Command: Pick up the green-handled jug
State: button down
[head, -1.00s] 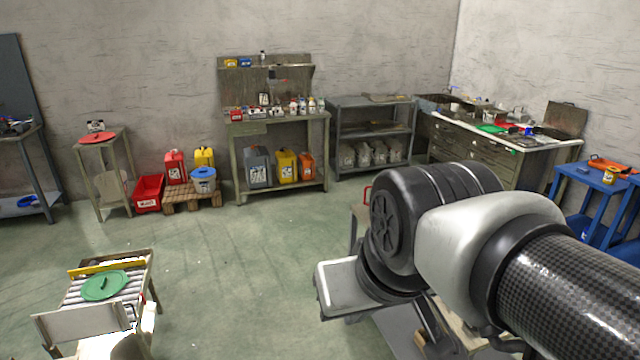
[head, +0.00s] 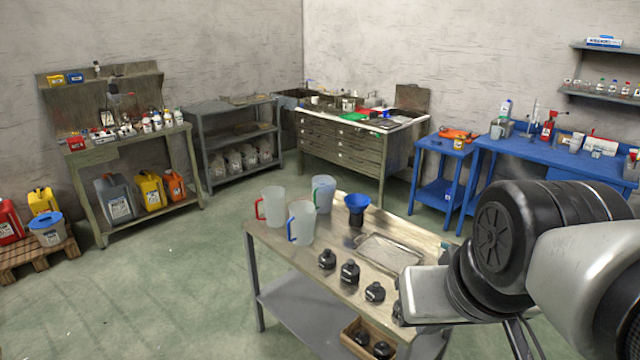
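Three translucent jugs stand upright on a workbench in the head view. The blue-handled jug (head: 302,222) stands in front, nearest to me. My arm reaches in from the right edge, right of the jugs and well apart from them. My gripper's fingers do not show.
The wooden-topped workbench (head: 268,238) also carries a blue funnel (head: 357,203) on a dark bottle, a metal tray (head: 390,252) and several black bottles (head: 350,272). A wooden box sits on its lower shelf. Blue tables (head: 525,150) stand behind.

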aim_at(323, 186)
jog(key=i+j, duration=0.1)
jog(key=j, duration=0.55)
jog(key=i+z, duration=0.1)
jog(key=z, duration=0.35)
jog(key=i+j+z, duration=0.25)
jog(key=j+z, duration=0.25)
jog(key=i+j+z, duration=0.25)
jog(key=j, duration=0.25)
jog(key=i+j+z, duration=0.1)
jog(key=j, duration=0.45)
jog(key=j+z, duration=0.15)
jog(key=j, duration=0.35)
jog(key=i+j, duration=0.1)
jog(key=j, duration=0.45)
jog(key=i+j, duration=0.1)
jog(key=j, duration=0.4)
jog(key=i+j, duration=0.1)
jog(key=j, duration=0.45)
jog(key=i+j, duration=0.15)
jog(key=j, duration=0.4)
